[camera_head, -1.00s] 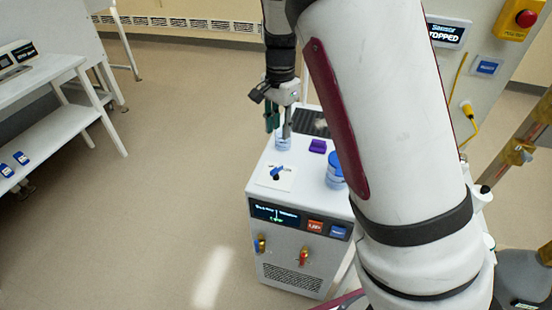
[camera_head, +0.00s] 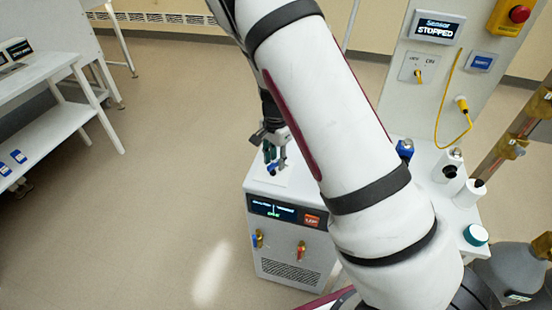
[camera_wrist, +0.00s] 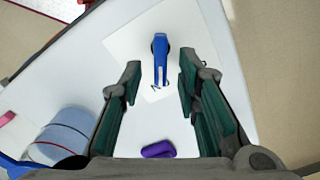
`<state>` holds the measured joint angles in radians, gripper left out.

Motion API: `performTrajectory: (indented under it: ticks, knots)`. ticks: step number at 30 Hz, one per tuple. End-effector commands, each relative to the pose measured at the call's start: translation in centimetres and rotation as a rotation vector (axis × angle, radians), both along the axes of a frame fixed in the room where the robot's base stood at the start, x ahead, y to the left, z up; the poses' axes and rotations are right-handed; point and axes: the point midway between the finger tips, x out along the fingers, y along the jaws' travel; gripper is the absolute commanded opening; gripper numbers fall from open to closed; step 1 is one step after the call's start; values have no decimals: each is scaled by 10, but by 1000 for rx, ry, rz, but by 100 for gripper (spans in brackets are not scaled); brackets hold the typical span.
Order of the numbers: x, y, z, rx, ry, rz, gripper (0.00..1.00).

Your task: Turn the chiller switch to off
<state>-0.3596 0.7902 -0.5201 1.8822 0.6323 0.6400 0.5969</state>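The chiller (camera_head: 290,240) is a white box with a dark display and vents on its front. Its switch is a blue lever knob (camera_wrist: 161,60) on a white plate (camera_wrist: 125,45) on the chiller's top, seen in the wrist view. The lever points toward the bottom of that view; the plate's lettering is too small and covered to read. My gripper (camera_wrist: 158,80) is open, with one green-padded finger on each side of the lever's lower end and gaps between. In the head view my gripper (camera_head: 274,158) is low over the chiller's top and mostly covers the knob.
To the right, a panel has a yellow OFF/ON switch (camera_head: 418,76) and a "Sensor STOPPED" display (camera_head: 437,28). Bottles stand on the bench below it. Floor left of the chiller is clear.

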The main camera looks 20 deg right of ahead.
Motion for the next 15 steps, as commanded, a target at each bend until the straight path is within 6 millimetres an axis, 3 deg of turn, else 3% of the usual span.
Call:
performTrajectory:
  ticks: [8,9,13,15]
  knots:
    - [0,0,-2,0,-1,0,30]
    - [0,0,-2,0,-1,0,28]
    - [0,0,-2,0,-1,0,0]
    - [0,0,-2,0,-1,0,0]
